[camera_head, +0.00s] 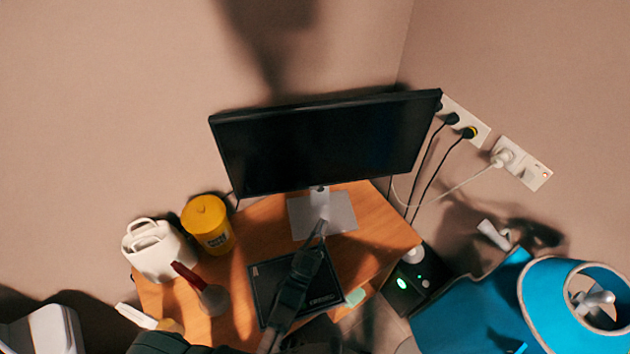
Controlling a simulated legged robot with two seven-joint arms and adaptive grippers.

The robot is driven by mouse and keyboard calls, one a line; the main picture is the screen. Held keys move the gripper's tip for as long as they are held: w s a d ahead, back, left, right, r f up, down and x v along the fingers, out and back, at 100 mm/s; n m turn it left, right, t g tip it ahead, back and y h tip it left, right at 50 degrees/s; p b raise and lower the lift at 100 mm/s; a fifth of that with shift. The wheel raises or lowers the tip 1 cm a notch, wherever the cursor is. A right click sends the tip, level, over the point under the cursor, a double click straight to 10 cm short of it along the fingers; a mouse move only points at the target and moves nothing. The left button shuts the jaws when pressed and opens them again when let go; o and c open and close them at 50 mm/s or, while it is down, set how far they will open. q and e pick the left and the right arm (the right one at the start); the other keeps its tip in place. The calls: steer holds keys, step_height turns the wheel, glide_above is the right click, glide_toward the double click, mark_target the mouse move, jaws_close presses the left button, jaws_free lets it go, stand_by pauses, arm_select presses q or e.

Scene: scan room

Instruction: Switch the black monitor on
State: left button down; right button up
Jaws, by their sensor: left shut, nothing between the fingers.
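The black monitor (318,148) stands on a silver stand (335,214) at the back of a wooden desk (385,232). Its screen is dark, and I cannot make out a power button. My left gripper (319,231) is shut and empty. Its fingertips show in front of the stand's base, below the monitor's lower edge; I cannot tell whether they touch anything. It covers part of a dark flat box or pad (266,275) on the desk. My right gripper is not in view.
A yellow lidded tub (208,224), a white jug-like container (157,250) and a red-handled item (187,275) stand at the desk's left. Wall sockets (523,164) with cables are at the right. A dark unit with green lights (417,279) and blue equipment (465,315) stand right of the desk.

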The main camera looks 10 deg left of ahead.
arm_select(q)
steer(key=b, duration=0.2)
glide_toward(314, 188)
steer(key=w+d+r, duration=0.3)
steer(key=r, duration=0.1)
steer(key=shift+w+a, duration=0.1)
steer(key=shift+w, duration=0.75)
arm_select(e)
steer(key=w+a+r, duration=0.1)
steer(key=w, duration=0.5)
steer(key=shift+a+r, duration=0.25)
arm_select(q)
steer(key=shift+d, duration=0.5)
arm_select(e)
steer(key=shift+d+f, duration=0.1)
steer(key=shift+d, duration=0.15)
arm_select(q)
steer(key=shift+a, duration=0.4)
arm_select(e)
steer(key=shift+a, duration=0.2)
arm_select(q)
steer(key=shift+w, duration=0.1)
